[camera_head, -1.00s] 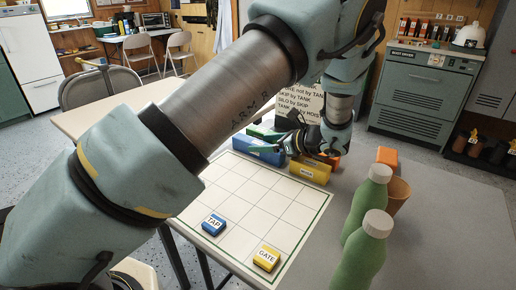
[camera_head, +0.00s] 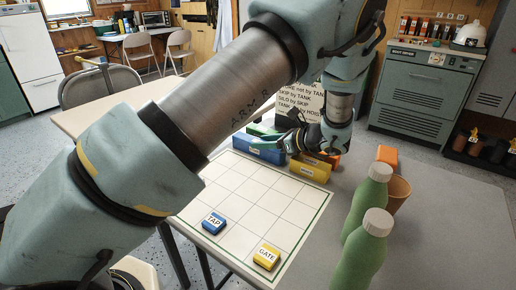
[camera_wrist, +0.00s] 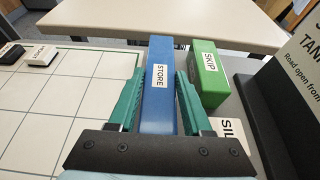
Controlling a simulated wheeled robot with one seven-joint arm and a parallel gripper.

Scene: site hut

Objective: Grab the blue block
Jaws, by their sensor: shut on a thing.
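A long blue block (camera_wrist: 158,100) labelled STORE lies between the green fingers of my gripper (camera_wrist: 160,82) in the wrist view. My gripper is shut on it, one finger along each side. In the head view the blue block (camera_head: 262,152) shows at the far edge of the gridded board, partly hidden by my arm, with my gripper (camera_head: 291,144) at its right end. A smaller blue piece labelled TAP (camera_head: 214,223) lies on the board's near left part.
A green block labelled SKIP (camera_wrist: 207,75) stands close to the right of the held block. A yellow block (camera_head: 311,169) lies nearby. A dark sign stand (camera_wrist: 262,115) is farther right. Green bottles (camera_head: 366,205) and an orange-brown cup (camera_head: 397,192) stand at right. The gridded board (camera_head: 262,205) is mostly clear.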

